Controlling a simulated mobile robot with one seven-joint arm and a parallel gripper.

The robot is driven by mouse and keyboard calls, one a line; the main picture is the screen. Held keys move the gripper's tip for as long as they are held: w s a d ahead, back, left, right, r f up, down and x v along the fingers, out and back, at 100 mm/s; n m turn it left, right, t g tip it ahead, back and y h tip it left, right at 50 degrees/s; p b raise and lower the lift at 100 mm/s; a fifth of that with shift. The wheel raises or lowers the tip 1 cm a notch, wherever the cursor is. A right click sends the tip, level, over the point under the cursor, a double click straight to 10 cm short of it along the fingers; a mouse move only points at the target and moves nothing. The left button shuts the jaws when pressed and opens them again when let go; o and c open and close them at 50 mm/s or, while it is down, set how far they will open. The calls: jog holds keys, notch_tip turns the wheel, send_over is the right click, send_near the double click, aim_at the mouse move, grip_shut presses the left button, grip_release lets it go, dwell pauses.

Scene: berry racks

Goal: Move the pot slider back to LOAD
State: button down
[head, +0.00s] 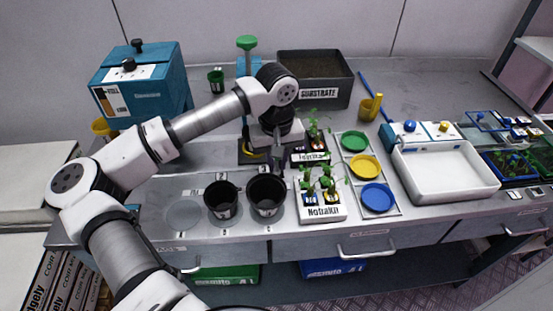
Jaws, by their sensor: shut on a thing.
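My gripper (278,163) points down at the middle of the bench, behind the right black pot. It is shut at the right edge of a low dark station with a yellow piece, which appears to be the pot slider (250,156). The gripped part is mostly hidden by the fingers. A post with a green knob (246,43) rises behind the station. No LOAD marking is readable in this view.
A teal dispenser (145,85) and the substrate bin (316,75) stand behind. A white basin (445,172) is right.

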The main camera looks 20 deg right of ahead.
jog(key=shift+w+a+f+b, duration=0.2)
jog(key=shift+a+b, duration=0.2)
jog(key=shift+b, duration=0.15)
jog(key=a+b, duration=0.1)
jog(key=a, duration=0.1)
jog(key=w+a+b, duration=0.1)
jog(key=a+b, duration=0.1)
jog(key=a, duration=0.1)
jog(key=w+a+b, duration=0.1)
jog(key=a+b, duration=0.1)
jog(key=a, duration=0.1)
jog(key=shift+w, duration=0.1)
jog(key=shift+w+a+r, duration=0.15)
jog(key=shift+a+r, duration=0.05)
jog(key=shift+a, duration=0.2)
jog(key=c, duration=1.4)
grip_release()
jog(key=shift+r, duration=0.1)
